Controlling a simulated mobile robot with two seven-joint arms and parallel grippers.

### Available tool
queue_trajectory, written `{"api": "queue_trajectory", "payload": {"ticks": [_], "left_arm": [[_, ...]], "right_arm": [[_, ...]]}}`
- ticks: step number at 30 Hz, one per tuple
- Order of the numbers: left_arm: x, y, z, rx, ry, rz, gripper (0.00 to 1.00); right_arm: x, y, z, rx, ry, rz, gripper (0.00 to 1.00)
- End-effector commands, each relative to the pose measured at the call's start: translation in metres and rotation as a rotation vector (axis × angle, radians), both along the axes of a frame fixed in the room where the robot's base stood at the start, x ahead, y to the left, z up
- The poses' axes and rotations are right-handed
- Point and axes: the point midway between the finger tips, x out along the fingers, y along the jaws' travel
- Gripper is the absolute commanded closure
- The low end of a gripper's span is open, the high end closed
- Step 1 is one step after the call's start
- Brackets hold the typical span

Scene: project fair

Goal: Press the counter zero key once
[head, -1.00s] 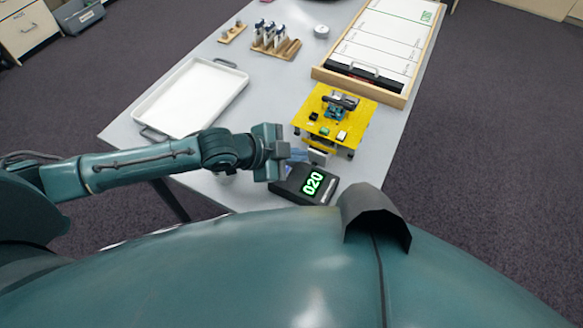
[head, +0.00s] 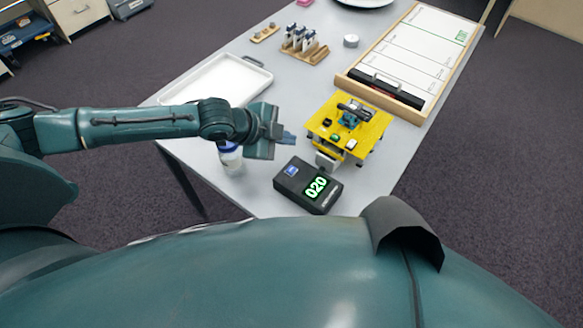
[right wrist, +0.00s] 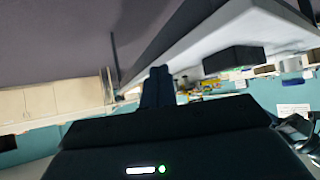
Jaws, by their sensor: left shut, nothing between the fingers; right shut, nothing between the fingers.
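The counter (head: 322,203) is a black box near the table's front edge in the head view. Its display reads 020 in green. A blue key (head: 291,171) shows on its left part, uncovered. My left gripper (head: 289,138) is shut and empty, pointing right; in the picture it sits just above the counter, apart from the key. Its exact height is hard to tell. In the right wrist view my right gripper (right wrist: 158,85) is shut and empty, away from the table. A black box that looks like the counter (right wrist: 233,60) stands at the table's edge there.
A yellow stand (head: 366,138) with small parts is close behind the counter. A lidded jar (head: 231,160) stands under my left wrist. A white tray (head: 225,82), a wooden holder (head: 305,52) and a framed whiteboard (head: 433,50) lie farther back.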

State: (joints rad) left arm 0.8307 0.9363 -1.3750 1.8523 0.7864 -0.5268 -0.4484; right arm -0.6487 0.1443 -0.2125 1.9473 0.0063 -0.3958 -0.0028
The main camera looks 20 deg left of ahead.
Motion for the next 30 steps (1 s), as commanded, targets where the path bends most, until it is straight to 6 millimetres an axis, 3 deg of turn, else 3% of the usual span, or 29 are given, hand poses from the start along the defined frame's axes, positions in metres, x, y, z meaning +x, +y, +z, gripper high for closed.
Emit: {"api": "queue_trajectory", "payload": {"ticks": [8, 12, 17, 30], "left_arm": [[-0.001, 0.000, -0.020, -0.001, 0.003, 0.000, 1.00], [-0.001, 0.000, -0.047, 0.000, 0.002, 0.000, 1.00], [0.000, 0.000, -0.069, 0.000, 0.000, 0.000, 1.00], [0.000, 0.000, -0.088, -0.001, -0.001, 0.000, 1.00]], "right_arm": [[0.001, 0.000, 0.001, 0.001, -0.002, -0.001, 1.00], [0.003, 0.001, -0.015, 0.010, -0.012, -0.005, 1.00], [0.007, 0.009, -0.016, 0.035, -0.057, 0.008, 1.00], [0.009, 0.016, -0.012, 0.043, -0.080, 0.028, 1.00]]}}
